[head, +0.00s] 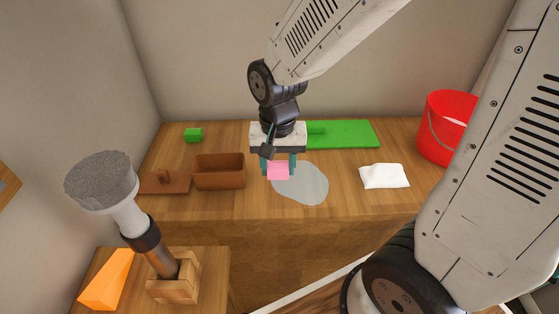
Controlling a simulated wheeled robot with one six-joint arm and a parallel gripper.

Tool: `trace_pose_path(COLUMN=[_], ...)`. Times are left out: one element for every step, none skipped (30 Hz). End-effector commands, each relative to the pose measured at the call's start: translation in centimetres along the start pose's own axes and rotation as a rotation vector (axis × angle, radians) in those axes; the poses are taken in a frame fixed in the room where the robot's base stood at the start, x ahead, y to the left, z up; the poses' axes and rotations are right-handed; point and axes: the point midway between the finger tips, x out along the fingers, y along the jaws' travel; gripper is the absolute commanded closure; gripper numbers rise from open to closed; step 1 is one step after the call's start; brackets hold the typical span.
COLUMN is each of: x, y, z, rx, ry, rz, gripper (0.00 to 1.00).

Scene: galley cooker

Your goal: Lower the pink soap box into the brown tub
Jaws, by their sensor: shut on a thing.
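The pink soap box (278,170) is between the two teal fingers of my gripper (278,167). My gripper points down and is shut on the box, which appears held above the wooden counter, in front of a grey round patch. The brown tub (219,181) is an open rectangular container on the counter, to the left of my gripper. Its inside shows in part and looks empty. The box is beside the tub in the picture, apart from it, not over it. The box's upper part is hidden by my gripper.
A brown lid (165,186) with a knob lies left of the tub. A green block (194,135) is behind. A green board (345,134), a white cloth (384,176) and a red bucket (444,130) are to the right. The grey patch (305,187) lies flat on the counter.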

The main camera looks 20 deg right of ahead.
Motion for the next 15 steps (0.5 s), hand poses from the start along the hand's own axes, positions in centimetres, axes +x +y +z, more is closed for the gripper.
trace_pose_path(x=[-0.6, -0.9, -1.4, -1.9, -2.3, -2.9, -3.4, -3.8, -4.3, -4.7, -5.1, -5.6, -5.9, -6.1, -6.5], y=[-0.5, -0.8, -1.2, -1.5, -1.9, -2.5, -2.9, -3.3, -3.9, -4.3, -4.8, -5.3, -5.9, -6.4, -7.1], z=[-0.1, -0.2, -0.2, -0.3, -0.4, -0.6, -0.7, -0.7, -0.9, -1.0, -1.1, -1.2, -1.3, -1.4, -1.6], rx=[-0.003, -0.004, -0.003, -0.003, -0.004, -0.005, -0.004, -0.003, -0.004, -0.005, -0.004, -0.004, -0.005, -0.005, -0.003], ry=[0.003, 0.003, 0.003, 0.003, 0.003, 0.003, 0.003, 0.002, 0.003, 0.002, 0.002, 0.002, 0.001, 0.001, 0.001], rz=[-0.002, -0.002, -0.002, -0.002, -0.003, -0.002, -0.003, -0.002, -0.002, -0.002, -0.002, -0.002, -0.001, -0.001, -0.001], gripper=[0.77, 0.77, 0.77, 0.77, 0.77, 0.77, 0.77, 0.77, 0.77, 0.77, 0.77, 0.77, 0.77, 0.77, 0.77])
